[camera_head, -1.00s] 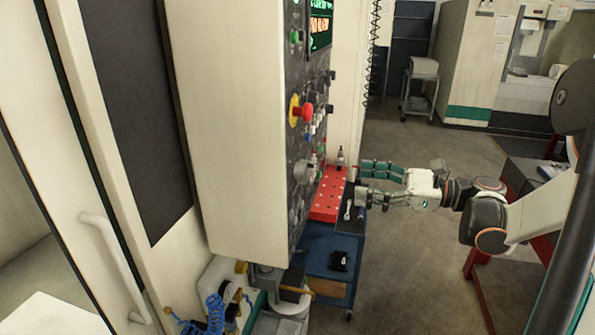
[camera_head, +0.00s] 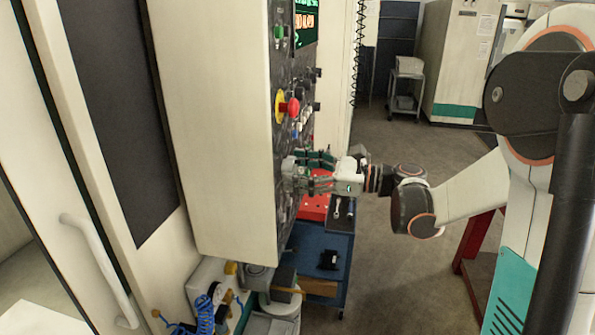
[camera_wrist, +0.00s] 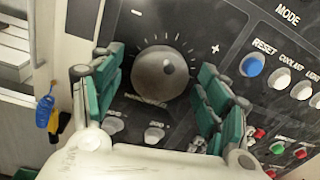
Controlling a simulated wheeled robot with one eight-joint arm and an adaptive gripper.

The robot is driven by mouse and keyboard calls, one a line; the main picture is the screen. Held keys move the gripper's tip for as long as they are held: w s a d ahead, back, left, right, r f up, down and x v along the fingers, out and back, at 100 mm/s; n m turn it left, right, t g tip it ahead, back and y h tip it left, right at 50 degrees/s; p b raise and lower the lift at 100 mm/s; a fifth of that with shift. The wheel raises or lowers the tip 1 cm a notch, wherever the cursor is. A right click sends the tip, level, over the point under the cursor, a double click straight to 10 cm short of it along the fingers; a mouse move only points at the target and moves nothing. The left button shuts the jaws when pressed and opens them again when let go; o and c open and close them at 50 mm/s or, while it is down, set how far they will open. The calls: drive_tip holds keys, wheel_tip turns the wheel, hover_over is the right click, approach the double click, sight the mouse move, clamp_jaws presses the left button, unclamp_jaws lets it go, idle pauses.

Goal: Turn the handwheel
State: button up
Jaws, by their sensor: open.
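The handwheel (camera_wrist: 160,73) is a round grey knob on the dark control panel, with tick marks around it and minus and plus signs at its sides. In the head view the handwheel (camera_head: 288,165) shows edge-on, partly covered by my fingers. My gripper (camera_wrist: 158,95) is open, its green-padded fingers to the left and right of the knob in the wrist view. In the head view my gripper (camera_head: 308,172) reaches the panel from the right. I cannot tell whether a finger touches the knob.
A red emergency button (camera_head: 292,107) on a yellow ring sits above on the panel. In the wrist view a blue reset button (camera_wrist: 252,65) and several white buttons lie to the right.

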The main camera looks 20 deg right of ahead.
drive_tip(key=shift+w+a, duration=0.1)
drive_tip(key=shift+a, duration=0.1)
drive_tip(key=c, duration=1.1)
drive_tip(key=shift+o, duration=0.2)
